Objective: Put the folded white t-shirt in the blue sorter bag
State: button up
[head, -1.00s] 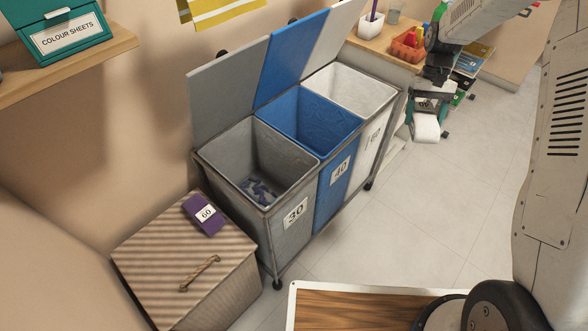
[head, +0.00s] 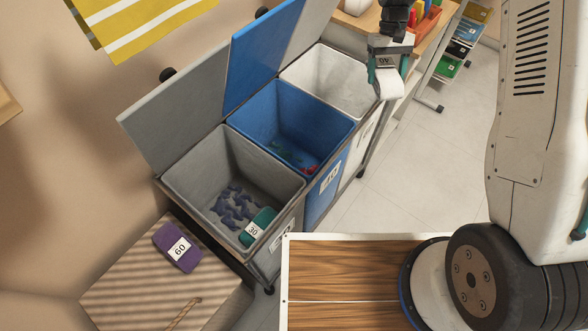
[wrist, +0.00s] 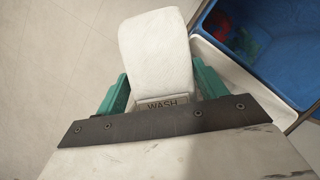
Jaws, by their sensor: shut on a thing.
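My gripper (head: 387,72) is shut on the folded white t-shirt (head: 388,88), which hangs out from between the teal fingers. The t-shirt also shows in the wrist view (wrist: 157,55), with a tag reading "WASH" near its base. The gripper is beside the right rim of the white bag, to the right of the blue sorter bag (head: 262,98). The blue bag is the middle one, its lid up, with red and green items inside. In the wrist view the blue bag (wrist: 292,62) is at the upper right, apart from the t-shirt.
The grey bag (head: 182,172) on the left holds dark blue pieces and a teal item tagged 30. The white bag (head: 318,70) stands on the right. A purple item (head: 177,247) tagged 60 lies on a striped hamper (head: 130,285). Open floor (head: 430,150) lies right of the sorter.

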jog(key=s+a+f+n+h, duration=0.1)
jog(key=s+a+f+n, duration=0.25)
jog(key=a, duration=0.55)
jog(key=s+a+f+n+h, duration=0.1)
jog(key=s+a+f+n, duration=0.3)
jog(key=a, duration=0.5)
jog(key=s+a+f+n+t, duration=0.1)
jog(key=a+f+n, duration=0.1)
jog(key=f, duration=0.6)
jog(key=s+a+f+n+t+h, duration=0.1)
jog(key=a+f+n, duration=0.1)
jog(key=f, duration=0.7)
jog(key=s+a+f+n+t, duration=0.1)
jog(key=a+f+n, duration=0.1)
jog(key=f, duration=0.7)
jog(key=shift+a+h, duration=0.4)
jog(key=shift+a, duration=0.4)
jog(key=shift+f, duration=0.5)
jog(key=d, duration=0.2)
jog(key=s+d, duration=0.1)
jog(key=d, duration=0.1)
jog(key=shift+f, duration=0.6)
jog(key=shift+a+f, duration=0.1)
jog(key=shift+f, duration=0.5)
